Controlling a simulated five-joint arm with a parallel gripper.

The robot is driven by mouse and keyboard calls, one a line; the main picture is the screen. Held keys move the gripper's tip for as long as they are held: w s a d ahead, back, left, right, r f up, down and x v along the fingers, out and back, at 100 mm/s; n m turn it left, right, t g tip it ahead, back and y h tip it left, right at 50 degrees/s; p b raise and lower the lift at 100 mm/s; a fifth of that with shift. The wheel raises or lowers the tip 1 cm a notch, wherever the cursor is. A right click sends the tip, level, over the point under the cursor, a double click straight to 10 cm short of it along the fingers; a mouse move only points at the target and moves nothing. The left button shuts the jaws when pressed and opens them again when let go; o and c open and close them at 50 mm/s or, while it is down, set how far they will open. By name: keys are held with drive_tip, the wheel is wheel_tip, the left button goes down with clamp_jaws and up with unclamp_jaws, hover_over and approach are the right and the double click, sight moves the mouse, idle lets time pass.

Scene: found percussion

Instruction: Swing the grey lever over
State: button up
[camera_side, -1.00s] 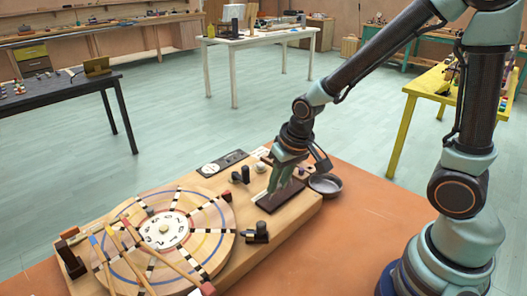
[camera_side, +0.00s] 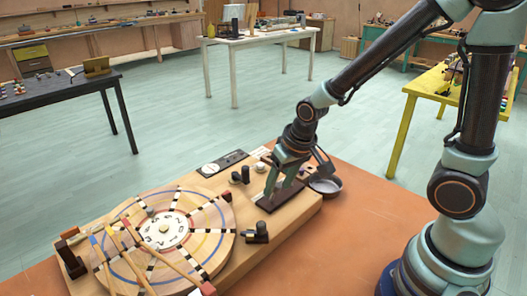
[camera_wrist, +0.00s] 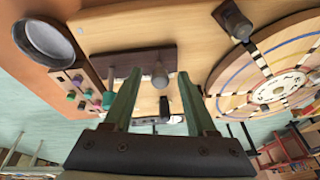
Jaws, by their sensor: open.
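The grey lever (camera_wrist: 160,76) shows in the wrist view as a short, round-ended grey post over a dark brown plate (camera_wrist: 133,62). It appears between the two green fingers of my gripper (camera_wrist: 159,84), with space on both sides. My gripper is open and holds nothing. In the side view my gripper (camera_side: 279,190) points down over the brown plate (camera_side: 268,207) on the wooden board. The fingers hide the lever there, and I cannot tell how far they reach down around it.
A round wooden disc (camera_side: 205,247) with sticks lies left on the board (camera_side: 310,210). Dark knobs (camera_side: 240,175) and a dark block (camera_side: 256,234) stand between disc and plate. A grey bowl (camera_side: 326,184) sits to the right. The orange table (camera_side: 355,215) is clear in front.

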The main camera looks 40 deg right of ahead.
drive_tip(key=v, duration=1.2)
drive_tip(key=s+d+r+n+t, duration=0.2)
drive_tip(key=s+r, duration=0.1)
drive_tip(key=shift+s+d+r, duration=0.15)
drive_tip(key=shift+s+r, duration=0.05)
drive_tip(key=shift+s, duration=0.1)
